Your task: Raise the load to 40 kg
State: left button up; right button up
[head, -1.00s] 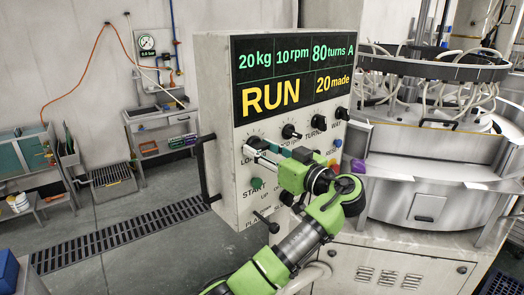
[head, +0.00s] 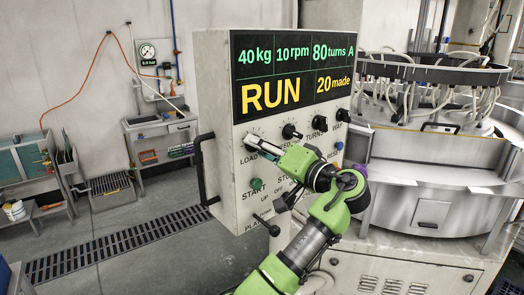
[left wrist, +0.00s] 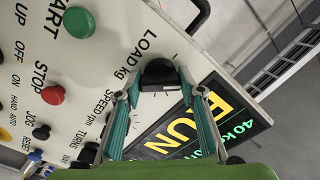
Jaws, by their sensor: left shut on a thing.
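The grey control box (head: 222,190) stands in the middle of the head view. Its display (head: 292,72) reads 40 kg, 10 rpm, 80 turns, A, RUN and 20 made. My left gripper (head: 257,145) is at the LOAD knob at the upper left of the knob row, and hides most of it. In the left wrist view the black LOAD knob (left wrist: 159,74) sits between the two fingertips, which are shut on it. The display (left wrist: 215,115) shows there too, tilted, with 40 kg partly visible. My right gripper is not in view.
Other knobs, SPEED (head: 291,131) and TURNS (head: 320,124), sit right of LOAD. The green START button (head: 257,184) is below. A black handle (head: 203,170) juts from the box's left side. The lapping machine (head: 440,150) stands at right.

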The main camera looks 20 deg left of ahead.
pick_arm(q)
jog(key=shift+a+r+m, duration=0.1)
jog(key=shift+m, duration=1.1)
jog(key=o, duration=1.1)
jog(key=shift+w+a, duration=0.1)
jog(key=shift+a, duration=0.05)
